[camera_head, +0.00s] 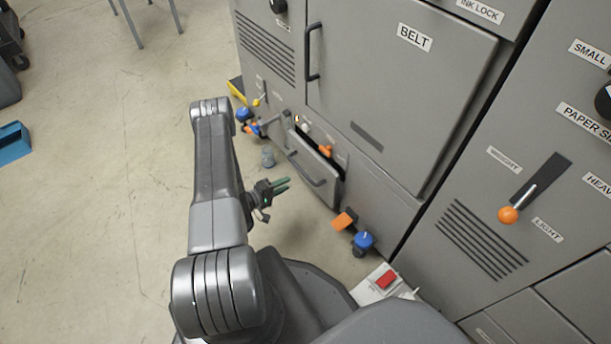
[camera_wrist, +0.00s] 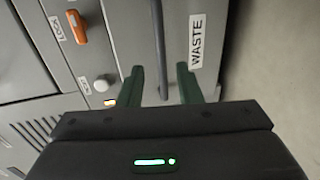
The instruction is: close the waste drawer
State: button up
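The waste drawer (camera_head: 314,170) is a small grey drawer low on the grey machine, and it stands partly pulled out with a dark gap above its front. Its dark bar handle (camera_head: 306,170) is on its front. In the wrist view the drawer front carries a WASTE label (camera_wrist: 196,41), and the handle (camera_wrist: 158,50) shows between my fingers. My gripper (camera_head: 281,187) is open, with two green fingers apart, in front of the drawer and just left of it in the head view. In the wrist view my gripper (camera_wrist: 160,75) points at the drawer front; contact with the handle cannot be told.
An orange lever (camera_head: 326,151) sits by the drawer's top. A blue knob (camera_head: 362,240) and an orange flap (camera_head: 344,221) stick out at lower right. More blue and orange valves (camera_head: 250,126) jut out at left. A red button box (camera_head: 387,279) is close by.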

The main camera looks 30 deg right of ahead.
aim_at(305, 174)
jog(key=b+x, duration=0.2)
jog(key=x, duration=0.8)
jog(key=shift+d+f, duration=0.1)
jog(key=shift+d, duration=0.25)
grip_shut()
